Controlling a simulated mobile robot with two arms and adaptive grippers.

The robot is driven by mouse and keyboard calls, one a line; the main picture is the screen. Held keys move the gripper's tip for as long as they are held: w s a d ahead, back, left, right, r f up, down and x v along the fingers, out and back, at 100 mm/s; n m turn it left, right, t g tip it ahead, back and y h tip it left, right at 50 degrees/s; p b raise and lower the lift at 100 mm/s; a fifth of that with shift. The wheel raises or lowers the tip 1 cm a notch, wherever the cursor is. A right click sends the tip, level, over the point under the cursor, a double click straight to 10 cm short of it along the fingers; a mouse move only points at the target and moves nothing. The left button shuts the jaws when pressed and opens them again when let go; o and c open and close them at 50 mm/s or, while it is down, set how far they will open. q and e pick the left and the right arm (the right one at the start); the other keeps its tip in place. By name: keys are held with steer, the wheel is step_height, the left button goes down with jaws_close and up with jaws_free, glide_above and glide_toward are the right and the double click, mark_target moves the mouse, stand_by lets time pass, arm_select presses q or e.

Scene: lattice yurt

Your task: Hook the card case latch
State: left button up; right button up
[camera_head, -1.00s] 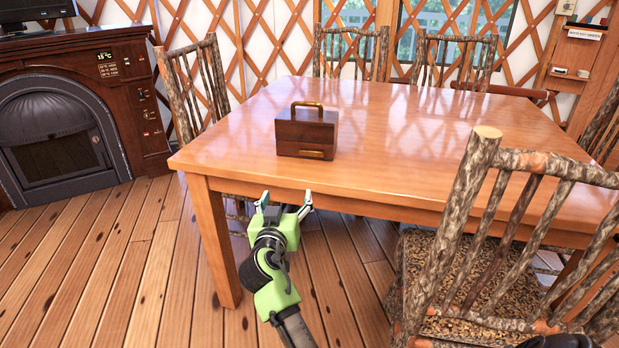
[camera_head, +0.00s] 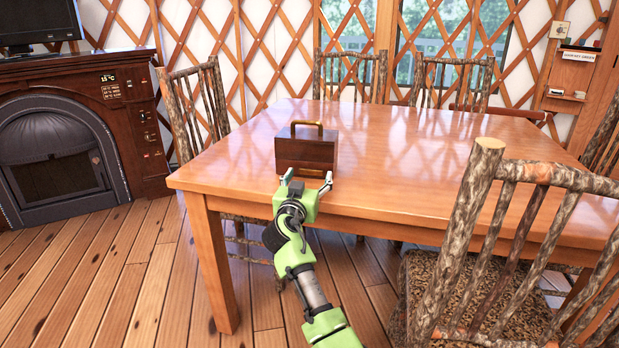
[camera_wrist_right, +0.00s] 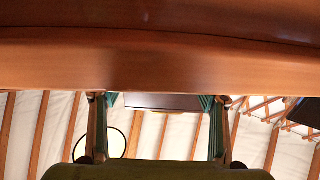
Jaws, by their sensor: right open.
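The card case (camera_head: 306,150) is a dark brown wooden box with an arched brass handle on top. It stands upright on the table (camera_head: 420,150), close to its front left edge. A brass strip shows low on its front face, partly behind my gripper. My right gripper (camera_head: 307,180) is open, its two fingers spread at the table's front edge, just in front of the case. I cannot tell whether it touches the case. In the right wrist view, a small dark brown surface (camera_wrist_right: 160,102) shows between the open fingers. My left gripper is not in view.
A rustic branch chair (camera_head: 500,240) stands close at the right, with more chairs at the table's far and left sides. A dark stove cabinet (camera_head: 80,140) is at the left. The tabletop right of the case is clear.

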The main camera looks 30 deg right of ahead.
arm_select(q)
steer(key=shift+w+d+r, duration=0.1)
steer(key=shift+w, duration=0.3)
arm_select(e)
steer(key=shift+w+d, duration=0.4)
steer(key=shift+d, duration=0.05)
steer(key=c, duration=1.1)
